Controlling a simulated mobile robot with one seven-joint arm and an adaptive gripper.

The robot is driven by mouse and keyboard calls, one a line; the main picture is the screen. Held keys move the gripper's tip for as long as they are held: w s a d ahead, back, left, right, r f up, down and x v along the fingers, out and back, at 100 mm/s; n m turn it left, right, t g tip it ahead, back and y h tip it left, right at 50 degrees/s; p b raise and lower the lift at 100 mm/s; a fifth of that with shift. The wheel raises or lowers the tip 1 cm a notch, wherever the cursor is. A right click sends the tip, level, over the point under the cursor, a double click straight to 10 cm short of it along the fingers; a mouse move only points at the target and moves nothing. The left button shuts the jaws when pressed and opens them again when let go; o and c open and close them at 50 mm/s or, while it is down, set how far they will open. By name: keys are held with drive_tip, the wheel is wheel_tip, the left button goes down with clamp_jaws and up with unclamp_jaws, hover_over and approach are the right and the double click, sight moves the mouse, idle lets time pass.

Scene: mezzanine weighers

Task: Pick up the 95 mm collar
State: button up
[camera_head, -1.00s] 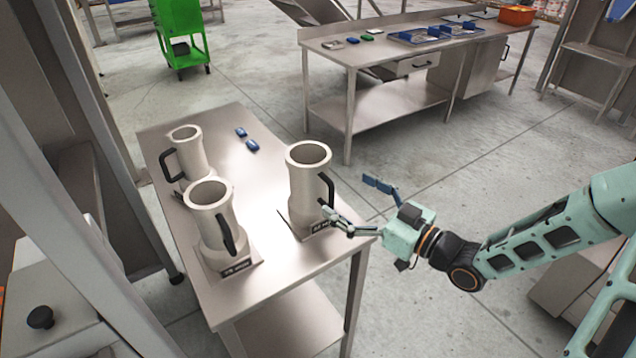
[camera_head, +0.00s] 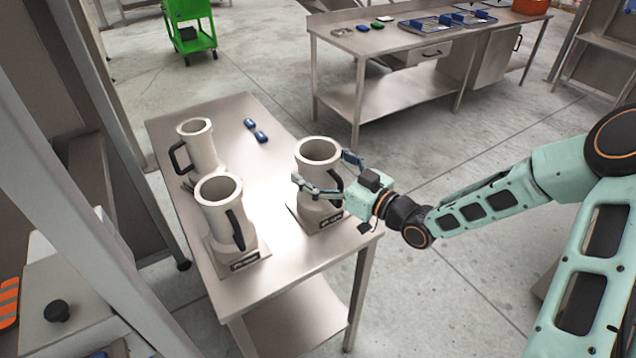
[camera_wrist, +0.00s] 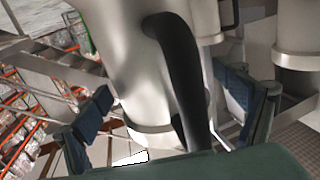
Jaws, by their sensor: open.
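Three pale metal collars with black side handles stand upright on a steel table (camera_head: 225,290), each on a labelled base plate. The right collar (camera_head: 318,152) has my gripper (camera_head: 322,168) at it, with open fingers on either side of its upper body. In the wrist view, this collar (camera_wrist: 112,60) and its black handle (camera_wrist: 182,70) lie between the open fingers (camera_wrist: 165,115); contact cannot be told. The front-left collar (camera_head: 219,190) and the back-left collar (camera_head: 197,140) stand apart from my gripper. The labels are too small to read surely, so I cannot tell which is 95 mm.
A long steel bench (camera_head: 400,50) with blue trays stands behind, with a green cart (camera_head: 190,35) at the back left. A steel post (camera_head: 60,130) rises at the left. Open floor lies between table and bench.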

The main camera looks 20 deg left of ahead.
drive_tip(key=shift+c, duration=0.4)
drive_tip(key=c, duration=2)
drive_tip(key=shift+a, duration=0.1)
drive_tip(key=shift+c, duration=0.5)
drive_tip(key=shift+w+r, duration=0.1)
drive_tip(key=shift+r, duration=0.15)
